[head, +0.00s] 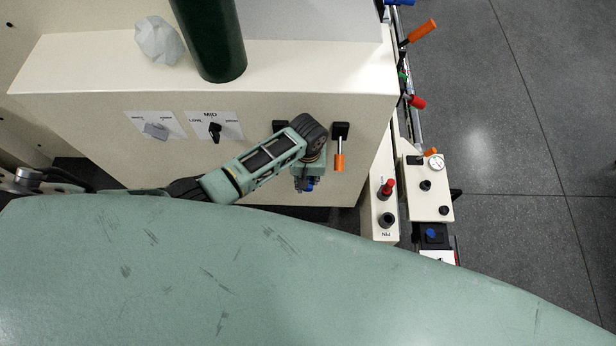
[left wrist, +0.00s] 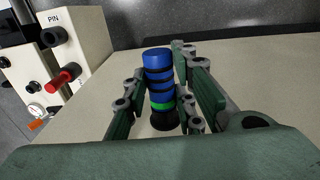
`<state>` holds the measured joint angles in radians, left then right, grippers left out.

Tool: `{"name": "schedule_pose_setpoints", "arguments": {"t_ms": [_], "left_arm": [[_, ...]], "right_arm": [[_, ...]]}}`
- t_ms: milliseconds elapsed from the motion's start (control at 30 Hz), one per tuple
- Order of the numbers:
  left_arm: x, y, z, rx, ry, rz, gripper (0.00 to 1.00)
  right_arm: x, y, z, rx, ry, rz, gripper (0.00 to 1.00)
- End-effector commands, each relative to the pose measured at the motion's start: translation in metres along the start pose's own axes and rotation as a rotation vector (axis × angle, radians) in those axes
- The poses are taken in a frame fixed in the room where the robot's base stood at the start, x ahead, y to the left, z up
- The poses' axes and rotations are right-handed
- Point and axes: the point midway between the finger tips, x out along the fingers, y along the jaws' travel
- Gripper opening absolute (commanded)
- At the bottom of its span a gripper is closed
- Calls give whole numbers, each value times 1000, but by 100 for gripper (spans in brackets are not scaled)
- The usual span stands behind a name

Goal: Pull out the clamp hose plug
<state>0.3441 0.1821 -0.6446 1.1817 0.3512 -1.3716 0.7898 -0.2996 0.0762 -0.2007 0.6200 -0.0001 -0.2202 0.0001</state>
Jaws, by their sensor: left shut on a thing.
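The clamp hose plug (left wrist: 159,75) is a blue ribbed cylinder with a green ring and a black collar, in the middle of the left wrist view. My left gripper (left wrist: 160,98) has its fingers on both sides of it and is shut on it. In the head view my left gripper (head: 308,183) is at the front face of the beige cabinet, and only a small blue part of the plug (head: 309,186) shows below my wrist. I cannot tell whether the black collar sits in a socket. My right gripper is not in view.
The beige cabinet (head: 90,110) carries a MID selector knob (head: 215,130) and an orange-handled lever (head: 339,160) just right of my gripper. A PIN panel (head: 380,210) with a red plug (head: 387,187) stands further right. Open grey floor (head: 530,120) lies beyond.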

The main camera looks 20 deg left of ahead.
Motion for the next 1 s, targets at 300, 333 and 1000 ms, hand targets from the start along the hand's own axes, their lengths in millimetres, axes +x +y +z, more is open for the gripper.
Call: {"name": "schedule_pose_setpoints", "arguments": {"t_ms": [300,333,1000], "left_arm": [[0,0,0,0,1,1,0],[0,0,0,0,1,1,0],[-1,0,18,1,0,1,0]], "right_arm": [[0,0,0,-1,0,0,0],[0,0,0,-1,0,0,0],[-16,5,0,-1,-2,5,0]]}}
